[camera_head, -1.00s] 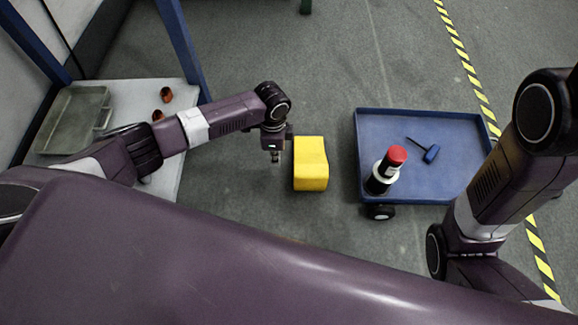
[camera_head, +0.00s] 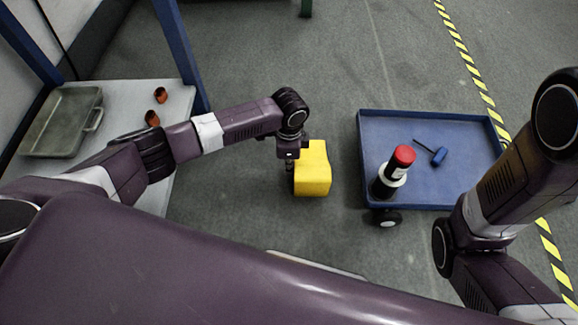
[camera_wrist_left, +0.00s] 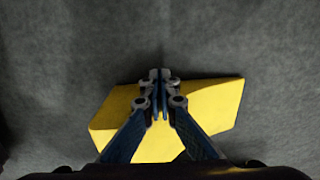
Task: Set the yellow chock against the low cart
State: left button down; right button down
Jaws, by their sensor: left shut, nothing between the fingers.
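The yellow chock (camera_head: 314,172) stands on the grey floor, left of the low cart, with a strip of bare floor between them. The low cart (camera_head: 440,205) is a blue tray with a raised rim and dark wheels. My left gripper (camera_head: 290,178) is shut and empty at the left side of the chock, partly covering its edge. In the left wrist view the shut fingers (camera_wrist_left: 157,76) lie in front of the chock (camera_wrist_left: 215,105); I cannot tell whether they touch it. My right arm shows at the right, but its gripper is out of view.
A pale shelf (camera_head: 130,105) at the left holds a grey-green tray (camera_head: 62,120) and copper-coloured pieces (camera_head: 160,95). Floor behind the chock is clear.

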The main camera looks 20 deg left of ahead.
aim_at(315, 168)
pick_arm(q)
jog(key=shift+w+d+r, duration=0.1)
jog(key=shift+d, duration=0.2)
jog(key=shift+w+d+r+p, duration=0.1)
jog(key=shift+w+d+p, duration=0.05)
jog(key=shift+d+p, duration=0.5)
jog(key=shift+w+d+r+p, duration=0.1)
jog(key=shift+d+p, duration=0.5)
jog(key=d, duration=0.2)
jog(key=w+d, duration=0.1)
jog(key=shift+d+f, duration=0.25)
jog(key=shift+d, duration=0.1)
jog(key=shift+w+d, duration=0.1)
jog(key=shift+d, duration=0.2)
